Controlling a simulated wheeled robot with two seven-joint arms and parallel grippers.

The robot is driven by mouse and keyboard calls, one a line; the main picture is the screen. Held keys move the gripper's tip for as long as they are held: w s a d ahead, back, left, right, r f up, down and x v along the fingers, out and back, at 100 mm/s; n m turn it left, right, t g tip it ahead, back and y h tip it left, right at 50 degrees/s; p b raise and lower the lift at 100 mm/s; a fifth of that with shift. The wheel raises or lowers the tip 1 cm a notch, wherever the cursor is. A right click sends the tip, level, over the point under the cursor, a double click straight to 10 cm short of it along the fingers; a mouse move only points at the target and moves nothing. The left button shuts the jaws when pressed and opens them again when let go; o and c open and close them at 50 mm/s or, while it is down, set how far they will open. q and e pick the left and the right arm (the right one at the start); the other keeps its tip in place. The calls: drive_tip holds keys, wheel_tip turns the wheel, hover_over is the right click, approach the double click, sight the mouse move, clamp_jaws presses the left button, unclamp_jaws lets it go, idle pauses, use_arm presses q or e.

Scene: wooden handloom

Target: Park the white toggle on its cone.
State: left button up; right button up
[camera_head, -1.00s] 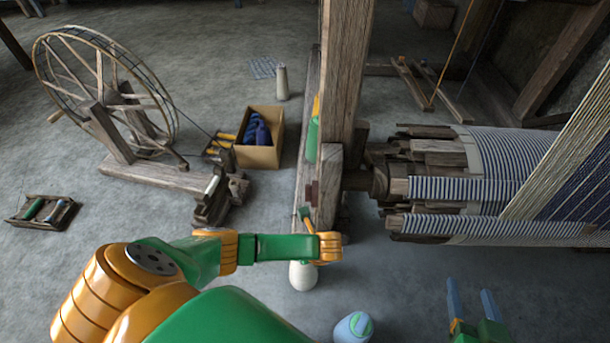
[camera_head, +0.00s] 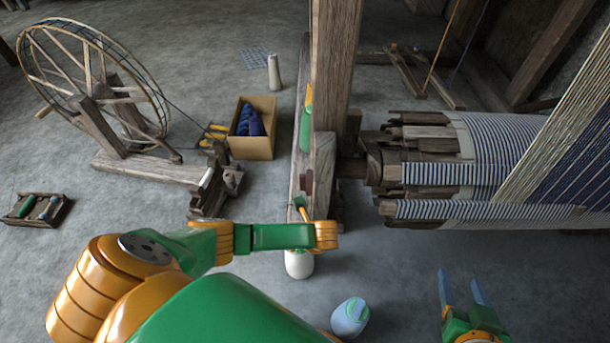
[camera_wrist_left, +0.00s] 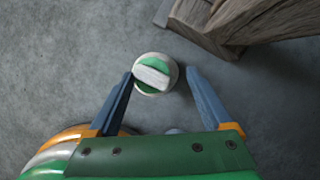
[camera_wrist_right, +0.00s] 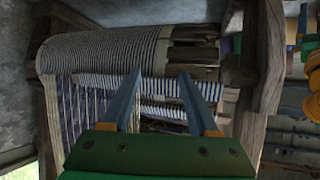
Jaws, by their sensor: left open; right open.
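In the left wrist view the white toggle (camera_wrist_left: 152,76) is a short pale bar lying across the green top of a round white cone (camera_wrist_left: 153,92). My left gripper (camera_wrist_left: 160,73) is open, with one blue finger on each side of the cone in the picture; its height above the cone is unclear. In the head view its fingers are hidden. There a white cone (camera_head: 299,266) stands under my left wrist, its top covered. A pale cone (camera_head: 349,318) with green on top stands nearer; I cannot tell which matches. My right gripper (camera_head: 460,276) is open and empty.
The loom's wooden post (camera_head: 334,70) and striped cloth roll (camera_head: 460,180) stand at centre and right. The roll also faces my right gripper (camera_wrist_right: 159,72). A spinning wheel (camera_head: 95,85) and a cardboard box (camera_head: 252,148) are at left. Another cone (camera_head: 274,74) stands behind.

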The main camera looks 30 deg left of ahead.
use_arm(q)
drive_tip(key=shift+s+d+r+p, duration=0.2)
drive_tip(key=shift+r+p, duration=0.1)
drive_tip(key=shift+p, duration=0.15)
drive_tip(key=shift+w+p+v, duration=0.2)
drive_tip(key=shift+p+v, duration=0.65)
drive_tip(key=shift+v, duration=0.3)
drive_tip(key=shift+p+v, duration=1.2)
drive_tip(key=shift+v, duration=0.8)
use_arm(e)
drive_tip(key=s+d+f+g+h, duration=0.1)
drive_tip(key=s+d+f+g, duration=0.2)
drive_tip(key=s+f+g, duration=0.5)
drive_tip(key=shift+s+f+g+h, duration=0.4)
drive_tip(key=shift+s+f, duration=1.3)
drive_tip(key=shift+f, duration=1.55)
drive_tip(key=shift+d, duration=0.1)
